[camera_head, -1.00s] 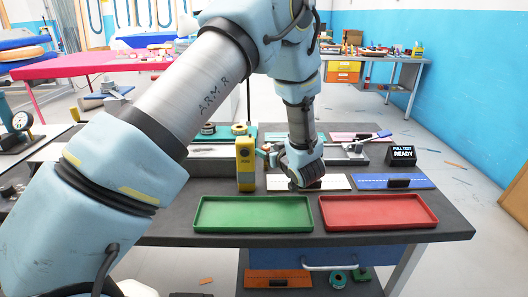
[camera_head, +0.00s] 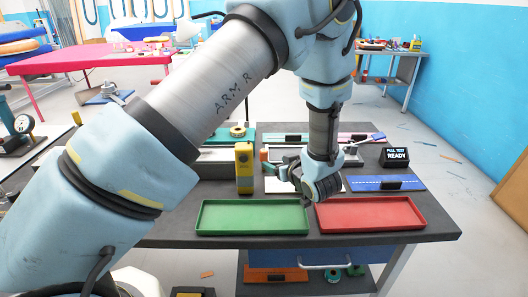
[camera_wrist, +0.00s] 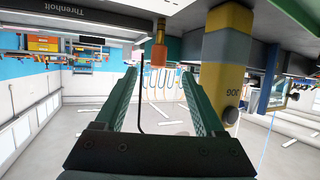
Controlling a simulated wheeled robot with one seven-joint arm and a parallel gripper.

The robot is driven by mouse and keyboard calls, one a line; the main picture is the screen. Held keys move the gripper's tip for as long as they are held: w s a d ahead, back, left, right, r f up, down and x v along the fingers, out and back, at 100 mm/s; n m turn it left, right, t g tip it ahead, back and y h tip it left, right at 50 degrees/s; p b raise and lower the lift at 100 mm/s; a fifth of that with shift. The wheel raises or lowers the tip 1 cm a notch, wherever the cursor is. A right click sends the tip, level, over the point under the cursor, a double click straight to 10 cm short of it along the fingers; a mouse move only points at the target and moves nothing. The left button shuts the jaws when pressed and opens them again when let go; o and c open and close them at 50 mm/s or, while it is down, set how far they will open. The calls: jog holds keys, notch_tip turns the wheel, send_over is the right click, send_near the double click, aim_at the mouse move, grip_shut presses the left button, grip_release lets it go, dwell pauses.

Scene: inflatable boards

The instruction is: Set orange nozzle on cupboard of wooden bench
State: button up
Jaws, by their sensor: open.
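The orange nozzle (camera_head: 264,155) shows as a small orange piece on the dark workbench, just right of the yellow block-shaped device. In the wrist view the orange nozzle (camera_wrist: 159,54), with a brass-coloured end, appears beyond the fingertips, between their lines. My gripper (camera_head: 286,170) is low over the bench behind the trays, pointing left. In the wrist view my gripper (camera_wrist: 158,78) has its two green fingers wide apart with nothing between them. I cannot make out a wooden bench with a cupboard for certain; my arm hides part of the room.
The yellow device (camera_head: 244,168) stands close to the nozzle; it also shows beside the right finger in the wrist view (camera_wrist: 223,65). A green tray (camera_head: 252,217) and a red tray (camera_head: 370,213) lie along the front edge. A black sign (camera_head: 396,157) stands at right.

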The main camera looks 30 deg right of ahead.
aim_at(265, 156)
jog(key=p+x, duration=0.1)
jog(key=x, duration=0.3)
jog(key=shift+w+f, duration=0.1)
jog(key=shift+w, duration=0.15)
jog(key=p+x, duration=0.2)
jog(key=x, duration=0.1)
jog(key=p+x, duration=0.1)
jog(key=shift+w+d+r, duration=0.15)
jog(key=shift+w+r, duration=0.05)
jog(key=shift+w, duration=0.15)
jog(key=shift+w+f, duration=0.3)
jog(key=shift+w, duration=0.05)
grip_shut()
